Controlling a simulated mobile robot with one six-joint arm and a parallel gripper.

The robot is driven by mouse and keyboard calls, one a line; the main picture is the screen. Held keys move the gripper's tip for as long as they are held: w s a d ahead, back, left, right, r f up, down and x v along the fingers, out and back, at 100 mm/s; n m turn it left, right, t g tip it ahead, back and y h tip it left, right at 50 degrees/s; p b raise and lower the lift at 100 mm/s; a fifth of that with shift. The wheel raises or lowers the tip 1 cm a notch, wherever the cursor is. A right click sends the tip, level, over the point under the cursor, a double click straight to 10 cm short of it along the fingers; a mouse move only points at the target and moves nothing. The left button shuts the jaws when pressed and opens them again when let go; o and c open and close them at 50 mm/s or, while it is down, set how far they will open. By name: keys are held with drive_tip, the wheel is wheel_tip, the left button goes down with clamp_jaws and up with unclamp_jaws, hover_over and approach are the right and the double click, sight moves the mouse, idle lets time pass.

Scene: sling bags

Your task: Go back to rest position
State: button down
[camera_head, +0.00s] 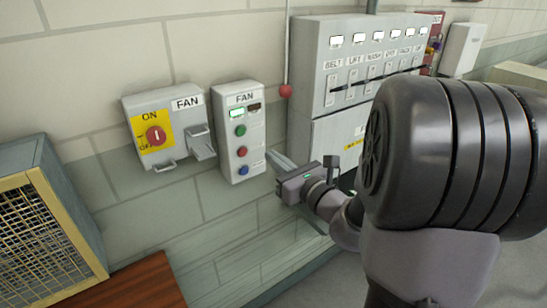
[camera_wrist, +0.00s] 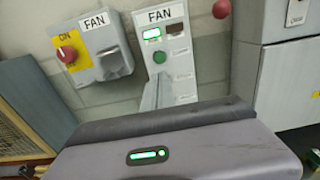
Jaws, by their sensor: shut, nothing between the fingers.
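My gripper (camera_head: 276,161) is shut and empty, just right of the lower part of the FAN button panel (camera_head: 239,132) in the head view. In the wrist view my closed fingers (camera_wrist: 150,93) overlap the panel's lower left part and hide some of it. I cannot tell whether they touch it. The panel has a lit green lamp (camera_head: 236,113), a dark lamp, a green button (camera_head: 240,131), a red button (camera_head: 242,151) and a blue button (camera_head: 243,170). My arm fills the right of the head view.
A FAN switch box (camera_head: 184,104) with a red knob (camera_head: 156,136) on a yellow plate is on the wall, left of the panel. A larger grey cabinet (camera_head: 310,75) with several labelled switches is to the right, beside a red ball (camera_head: 286,91). A caged unit (camera_head: 80,215) stands lower left.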

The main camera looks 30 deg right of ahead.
idle(0.4)
drive_tip(key=s+a+f+n+g+y+b, duration=0.25)
drive_tip(key=a+n, duration=0.25)
drive_tip(key=a, duration=0.3)
drive_tip(key=s+a+f+n+g+y+b, duration=0.1)
drive_tip(key=s+a+n+g+y, duration=0.4)
drive_tip(key=a, duration=0.4)
drive_tip(key=s+a+f+n+g+y+b, duration=0.2)
drive_tip(key=a+n, duration=0.4)
drive_tip(key=a, duration=0.2)
drive_tip(key=s+a+f+n+g+h+b, duration=0.2)
drive_tip(key=s+a+f+n+g, duration=0.15)
drive_tip(key=s+n, duration=0.25)
drive_tip(key=s+d+f+n+h+b, duration=0.2)
drive_tip(key=s+d+f+n+h, duration=0.2)
drive_tip(key=n, duration=0.5)
drive_tip(key=shift+s+d+t+h, duration=0.4)
drive_tip(key=shift+s+d+h, duration=0.65)
drive_tip(key=shift+s+d, duration=0.15)
drive_tip(key=shift+f, duration=0.15)
